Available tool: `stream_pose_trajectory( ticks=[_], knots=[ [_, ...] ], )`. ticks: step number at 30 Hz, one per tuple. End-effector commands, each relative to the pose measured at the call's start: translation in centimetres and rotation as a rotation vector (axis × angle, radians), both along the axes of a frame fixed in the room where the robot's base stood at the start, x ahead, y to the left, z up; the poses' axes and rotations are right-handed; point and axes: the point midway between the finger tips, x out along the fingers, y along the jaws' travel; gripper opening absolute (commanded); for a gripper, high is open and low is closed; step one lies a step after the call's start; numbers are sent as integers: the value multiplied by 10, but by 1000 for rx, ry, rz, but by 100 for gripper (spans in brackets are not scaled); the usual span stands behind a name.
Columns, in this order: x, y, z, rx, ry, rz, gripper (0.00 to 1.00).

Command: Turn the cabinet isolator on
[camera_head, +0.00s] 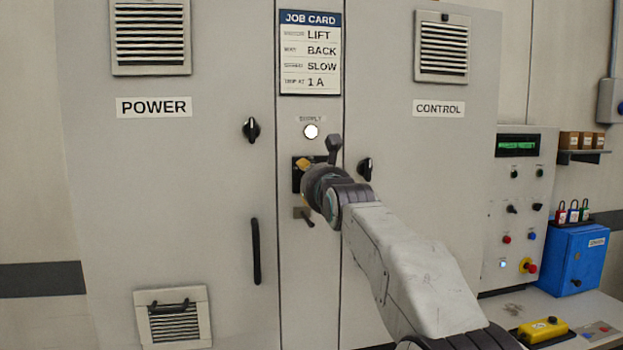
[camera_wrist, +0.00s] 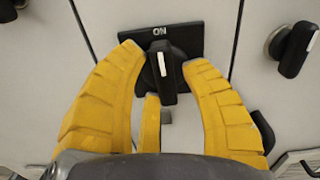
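The isolator is on the cabinet's narrow middle panel, its black plate (camera_head: 296,181) mostly hidden behind my gripper in the head view. In the wrist view the plate (camera_wrist: 190,38) carries lettering that reads ON upside down. Its black handle (camera_wrist: 167,84) has a white mark at the end towards that lettering. My gripper (camera_wrist: 163,60) has its yellow fingers spread on both sides of the handle, with a further yellow finger below. The fingers stand around the handle with narrow gaps; firm contact does not show. In the head view a yellow fingertip (camera_head: 303,163) shows at the plate.
A white SUPPLY lamp (camera_head: 311,131) is above the isolator. Black door knobs flank it, left (camera_head: 251,130) and right (camera_head: 366,168). A small protruding part (camera_head: 304,215) is below. A job card (camera_head: 310,52) is above. A control panel (camera_head: 520,210) and blue box (camera_head: 577,262) stand right.

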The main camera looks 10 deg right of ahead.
Motion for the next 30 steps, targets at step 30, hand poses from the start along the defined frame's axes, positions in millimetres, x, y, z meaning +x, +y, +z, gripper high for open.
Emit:
stream_pose_trajectory(
  ticks=[30],
  knots=[
    [-64,0,-1,0,3,0,54]
  ],
)
